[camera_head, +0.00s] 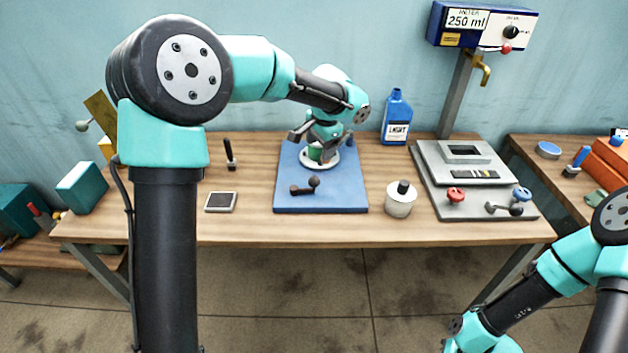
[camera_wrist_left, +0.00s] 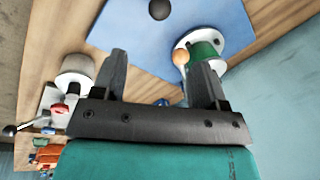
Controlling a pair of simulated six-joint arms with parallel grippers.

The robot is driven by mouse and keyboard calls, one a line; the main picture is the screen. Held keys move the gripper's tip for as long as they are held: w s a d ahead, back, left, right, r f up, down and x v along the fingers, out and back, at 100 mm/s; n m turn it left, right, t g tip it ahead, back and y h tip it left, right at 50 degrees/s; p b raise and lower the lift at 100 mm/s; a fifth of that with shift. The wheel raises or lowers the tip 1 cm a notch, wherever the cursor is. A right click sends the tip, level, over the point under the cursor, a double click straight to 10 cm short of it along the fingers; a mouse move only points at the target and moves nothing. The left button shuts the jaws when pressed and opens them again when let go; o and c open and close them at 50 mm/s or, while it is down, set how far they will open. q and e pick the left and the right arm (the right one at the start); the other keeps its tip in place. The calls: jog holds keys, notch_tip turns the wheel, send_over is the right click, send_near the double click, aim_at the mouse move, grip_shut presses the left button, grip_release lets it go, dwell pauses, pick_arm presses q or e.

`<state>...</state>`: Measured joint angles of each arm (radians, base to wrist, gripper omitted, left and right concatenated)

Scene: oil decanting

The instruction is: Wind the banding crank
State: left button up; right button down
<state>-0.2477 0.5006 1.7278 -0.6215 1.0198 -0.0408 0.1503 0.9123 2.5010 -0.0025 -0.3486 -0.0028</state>
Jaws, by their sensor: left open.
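The crank (camera_head: 305,187), a dark arm with a round black knob, lies at the front of the blue board (camera_head: 320,200). A black knob (camera_wrist_left: 159,9) also shows at the top edge of the left wrist view. Behind the crank, a green can (camera_head: 315,152) sits on a round white turntable (camera_head: 328,163), partly hidden by my gripper. My left gripper (camera_head: 315,141) is open above the can, apart from the crank. In the left wrist view, an orange ball-shaped piece (camera_wrist_left: 181,57) shows beside one finger; contact is unclear. My right gripper is out of view.
A white jar with a black lid (camera_head: 400,203) stands right of the board. A grey plate with red and blue knobs (camera_head: 445,208) lies further right. A blue bottle (camera_head: 396,118) stands behind.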

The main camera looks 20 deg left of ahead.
aim_at(314, 178)
pick_arm(q)
jog(key=f, duration=0.5)
jog(key=w+a+f, duration=0.1)
jog(key=f, duration=0.4)
jog(key=a+f, duration=0.1)
jog(key=f, duration=0.3)
jog(key=shift+w+a+f, duration=0.2)
jog(key=shift+w+f, duration=0.15)
jog(key=shift+f, duration=0.05)
jog(key=shift+c, duration=0.3)
grip_shut()
